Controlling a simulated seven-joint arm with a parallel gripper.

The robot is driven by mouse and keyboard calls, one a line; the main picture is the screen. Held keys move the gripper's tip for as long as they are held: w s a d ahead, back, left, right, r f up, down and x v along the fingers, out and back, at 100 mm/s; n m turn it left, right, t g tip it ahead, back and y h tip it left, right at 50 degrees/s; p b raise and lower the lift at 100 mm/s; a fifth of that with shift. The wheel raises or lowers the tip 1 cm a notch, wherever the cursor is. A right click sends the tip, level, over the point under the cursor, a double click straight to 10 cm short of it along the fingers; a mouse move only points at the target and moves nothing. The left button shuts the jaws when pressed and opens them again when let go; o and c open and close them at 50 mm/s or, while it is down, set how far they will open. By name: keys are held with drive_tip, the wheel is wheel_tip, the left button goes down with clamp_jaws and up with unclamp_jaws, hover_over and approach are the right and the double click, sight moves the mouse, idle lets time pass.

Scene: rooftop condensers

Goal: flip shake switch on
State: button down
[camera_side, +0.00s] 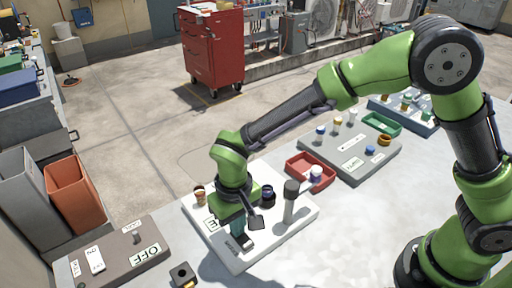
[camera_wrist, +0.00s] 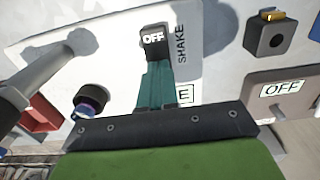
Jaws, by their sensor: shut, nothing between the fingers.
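The shake switch (camera_wrist: 154,42) is a dark block with a white OFF marking on its visible face. The word SHAKE is printed beside it on the white panel (camera_wrist: 215,85). My gripper (camera_wrist: 156,72) has its teal fingers together with nothing between them. Its tips are right at the near edge of the switch in the wrist view; I cannot tell whether they touch. In the side view my gripper (camera_side: 238,240) points down over the near part of the white panel (camera_side: 295,225), and hides most of the switch area there.
A grey post (camera_side: 289,203) with a dark cap stands on the panel, right of my gripper. A dark knob (camera_side: 267,195) is close behind. A brown OFF/ON board (camera_side: 115,262) lies left, a small button box (camera_side: 183,274) in front, and a red tray (camera_side: 311,171) behind.

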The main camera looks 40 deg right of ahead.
drive_tip(key=shift+r, duration=3.45)
